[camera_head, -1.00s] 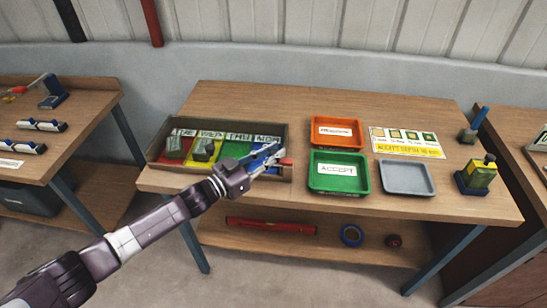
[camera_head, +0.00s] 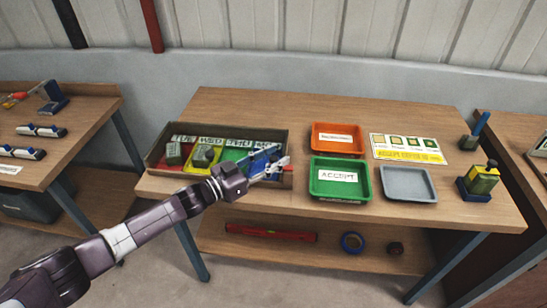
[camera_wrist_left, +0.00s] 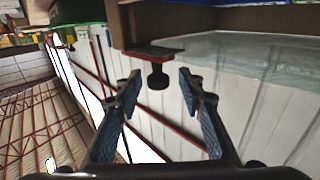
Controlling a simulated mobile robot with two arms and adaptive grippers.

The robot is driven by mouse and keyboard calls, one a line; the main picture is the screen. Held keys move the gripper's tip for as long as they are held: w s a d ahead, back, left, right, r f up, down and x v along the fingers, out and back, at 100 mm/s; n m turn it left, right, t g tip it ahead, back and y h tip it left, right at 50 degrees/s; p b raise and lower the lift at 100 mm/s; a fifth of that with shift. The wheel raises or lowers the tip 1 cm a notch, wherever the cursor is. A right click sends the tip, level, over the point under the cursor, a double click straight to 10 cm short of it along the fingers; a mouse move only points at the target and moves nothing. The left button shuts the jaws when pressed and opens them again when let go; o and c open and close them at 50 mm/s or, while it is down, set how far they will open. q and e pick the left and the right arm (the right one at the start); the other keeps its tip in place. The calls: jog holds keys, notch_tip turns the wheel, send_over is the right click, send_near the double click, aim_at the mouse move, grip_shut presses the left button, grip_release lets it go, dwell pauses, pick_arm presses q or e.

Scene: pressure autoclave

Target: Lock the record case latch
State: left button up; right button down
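The record case (camera_head: 166,170) is a shallow, dark open box at the table's left. It has coloured compartments with day labels. The latch (camera_head: 285,161) shows as a small red piece at the case's right front. In the left wrist view the latch (camera_wrist_left: 153,51) is a red-edged flat plate with a black knob (camera_wrist_left: 157,77) hanging below it. My left gripper (camera_head: 271,166) is at the case's right front corner, beside the latch. In the wrist view the left gripper (camera_wrist_left: 161,82) is open, its fingertips on either side of the knob with gaps. My right gripper is out of view.
An orange tray (camera_head: 338,151), a green ACCEPT tray (camera_head: 340,190) and a grey tray (camera_head: 408,196) stand right of the case. A sign (camera_head: 408,159) and a yellow-green device (camera_head: 480,181) are farther right. A lower shelf (camera_head: 290,260) holds a red level (camera_head: 270,232).

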pick_arm(q)
jog(key=shift+s, duration=0.1)
jog(key=v, duration=1.2)
